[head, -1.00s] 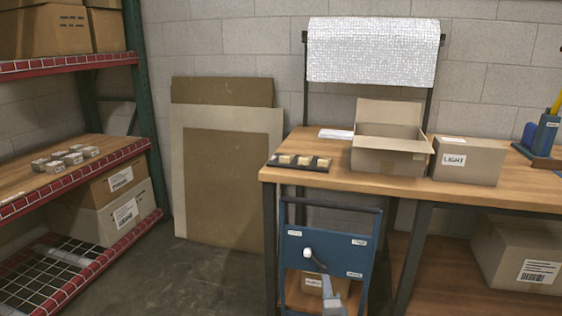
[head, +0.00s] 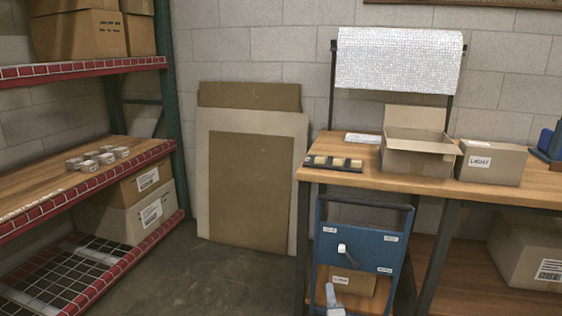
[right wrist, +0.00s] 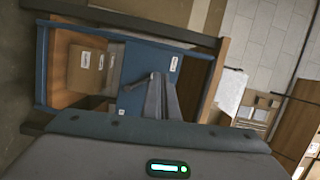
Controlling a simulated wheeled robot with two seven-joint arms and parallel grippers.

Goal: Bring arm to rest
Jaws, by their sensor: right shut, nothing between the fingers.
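My right gripper (head: 330,290) shows at the bottom of the head view, in front of the lower part of a blue panelled frame (head: 372,251). It is shut and empty, apart from the white bulb-like piece (head: 342,249) on the panel above it. In the right wrist view the closed fingers (right wrist: 157,90) show in front of the blue panel (right wrist: 190,85). Most of my right arm is out of the head view. My left gripper is not in view.
A workbench (head: 430,185) holds a dark tray (head: 333,168) of small pieces, an open carton (head: 415,162) and a closed box (head: 490,170). A shelf rack (head: 125,165) stands left. Flat boards (head: 250,185) lean on the wall. Floor between is clear.

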